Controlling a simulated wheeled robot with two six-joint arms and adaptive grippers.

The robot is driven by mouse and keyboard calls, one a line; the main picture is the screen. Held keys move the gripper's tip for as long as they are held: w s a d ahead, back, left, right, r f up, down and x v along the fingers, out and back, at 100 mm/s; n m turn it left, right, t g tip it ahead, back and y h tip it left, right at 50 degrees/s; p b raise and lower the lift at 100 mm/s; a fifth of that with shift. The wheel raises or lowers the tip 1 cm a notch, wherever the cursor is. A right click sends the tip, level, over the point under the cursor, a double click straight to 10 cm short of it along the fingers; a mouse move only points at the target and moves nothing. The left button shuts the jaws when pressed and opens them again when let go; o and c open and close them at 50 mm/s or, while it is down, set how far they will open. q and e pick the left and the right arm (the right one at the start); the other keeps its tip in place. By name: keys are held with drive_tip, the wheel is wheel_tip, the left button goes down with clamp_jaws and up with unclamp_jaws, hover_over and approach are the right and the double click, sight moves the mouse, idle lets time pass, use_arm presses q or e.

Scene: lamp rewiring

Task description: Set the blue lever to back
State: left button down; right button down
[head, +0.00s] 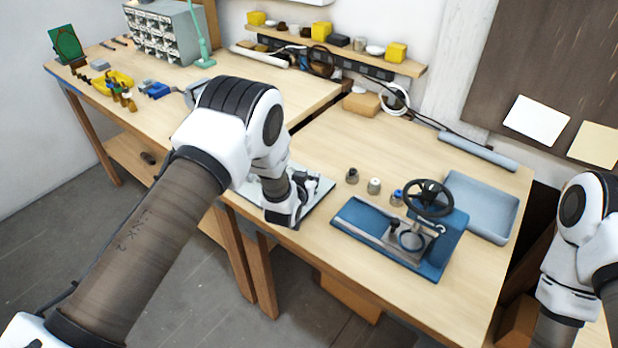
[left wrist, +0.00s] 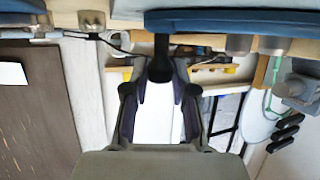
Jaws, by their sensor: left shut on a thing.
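In the head view my left arm reaches over the near edge of the table. Its wrist hides most of a pale plate (head: 322,187) with small dark fittings and hides my left fingertips. In the left wrist view, which looks upside down, my left gripper (left wrist: 160,72) is shut on a dark stem. The stem meets a wide blue bar (left wrist: 235,22) at the top; I take this for the blue lever, but its setting cannot be made out. In the head view the lever is hidden. My right arm is at the right edge, with its gripper out of view.
A blue base with a black handwheel (head: 429,198) stands right of the plate. Three small bottles (head: 374,186) stand between them. A grey-blue tray (head: 482,205) lies at the right. The table behind the plate is largely clear. A drawer cabinet (head: 167,35) stands at the back left.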

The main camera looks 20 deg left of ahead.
use_arm(q)
drive_tip(key=shift+s+f, duration=0.2)
drive_tip(key=shift+s, duration=0.15)
idle(0.4)
drive_tip(key=shift+s+f+m+h+b, duration=0.1)
drive_tip(key=shift+s+m+h+b, duration=0.35)
drive_tip(key=shift+s+m+h, duration=0.3)
drive_tip(key=s+m+h, duration=0.1)
drive_tip(key=s+h+b, duration=0.1)
drive_tip(key=s+m+g+h, duration=0.1)
drive_tip(key=shift+a+m, duration=0.25)
drive_tip(key=shift+m, duration=0.1)
drive_tip(key=shift+s+a+b, duration=0.2)
drive_tip(key=shift+s+b, duration=0.05)
drive_tip(key=shift+s, duration=0.25)
drive_tip(key=shift+s+a+b, duration=0.15)
drive_tip(key=shift+s+b, duration=0.1)
drive_tip(key=shift+s, duration=0.2)
drive_tip(key=shift+s+a, duration=0.5)
drive_tip(key=shift+s, duration=0.25)
drive_tip(key=c, duration=0.9)
unclamp_jaws()
drive_tip(key=shift+w, duration=0.1)
